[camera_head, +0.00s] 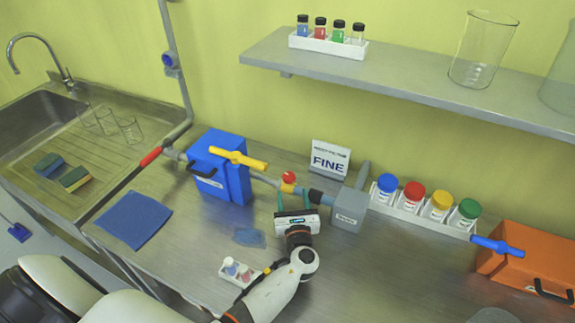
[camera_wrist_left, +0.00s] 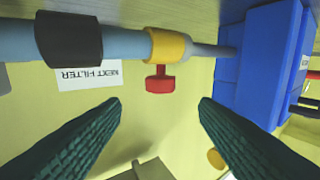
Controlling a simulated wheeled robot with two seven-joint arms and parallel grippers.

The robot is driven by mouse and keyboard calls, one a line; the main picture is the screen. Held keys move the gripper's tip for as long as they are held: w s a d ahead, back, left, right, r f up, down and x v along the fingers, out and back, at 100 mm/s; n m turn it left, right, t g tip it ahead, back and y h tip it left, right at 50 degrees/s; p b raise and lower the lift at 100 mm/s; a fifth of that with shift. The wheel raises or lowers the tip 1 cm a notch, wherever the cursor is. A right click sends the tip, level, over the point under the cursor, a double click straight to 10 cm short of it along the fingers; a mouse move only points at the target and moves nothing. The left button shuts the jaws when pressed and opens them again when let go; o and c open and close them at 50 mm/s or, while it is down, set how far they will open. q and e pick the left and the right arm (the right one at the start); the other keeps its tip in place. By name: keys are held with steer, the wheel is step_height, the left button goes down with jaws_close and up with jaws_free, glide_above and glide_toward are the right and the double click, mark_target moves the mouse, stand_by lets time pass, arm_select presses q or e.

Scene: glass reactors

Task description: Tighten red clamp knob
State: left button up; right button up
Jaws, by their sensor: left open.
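The red clamp knob (camera_head: 289,177) is a small T-shaped handle on a yellow clamp (camera_head: 287,188) around the horizontal pipe. In the left wrist view, the red knob (camera_wrist_left: 160,82) hangs from the yellow clamp (camera_wrist_left: 167,47) and appears upside down. My left gripper (camera_head: 294,193) is open and empty, with its two teal fingers pointing at the pipe near the clamp. In the left wrist view, the left gripper (camera_wrist_left: 162,103) has the knob centred just past its fingertips, with nothing between the fingers. I cannot see my right gripper.
A blue box (camera_head: 223,165) with a yellow valve handle (camera_head: 238,158) stands left of the clamp. A grey box (camera_head: 348,211) stands right. A small vial rack (camera_head: 233,275) sits near my arm.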

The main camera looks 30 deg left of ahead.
mark_target(288, 172)
arm_select(q)
steer(key=b+x, duration=0.1)
steer(key=x, duration=0.4)
steer(key=shift+a, duration=0.15)
steer(key=b+x, duration=0.1)
steer(key=x, duration=0.3)
steer(key=shift+w+a+f+b, duration=0.1)
steer(key=shift+w+f+b, duration=0.1)
steer(key=shift+b, duration=0.2)
steer(key=shift+w+a+r, duration=0.1)
steer(key=shift+w+a, duration=0.05)
steer(key=shift+w, duration=0.1)
steer(key=shift+w+a+r, duration=0.1)
steer(key=shift+w+a, duration=0.1)
steer(key=shift+c, duration=0.6)
steer(key=c, duration=0.9)
steer(key=shift+o, duration=0.2)
arm_select(e)
step_height(288, 172, down, 3)
steer(key=shift+f, duration=0.1)
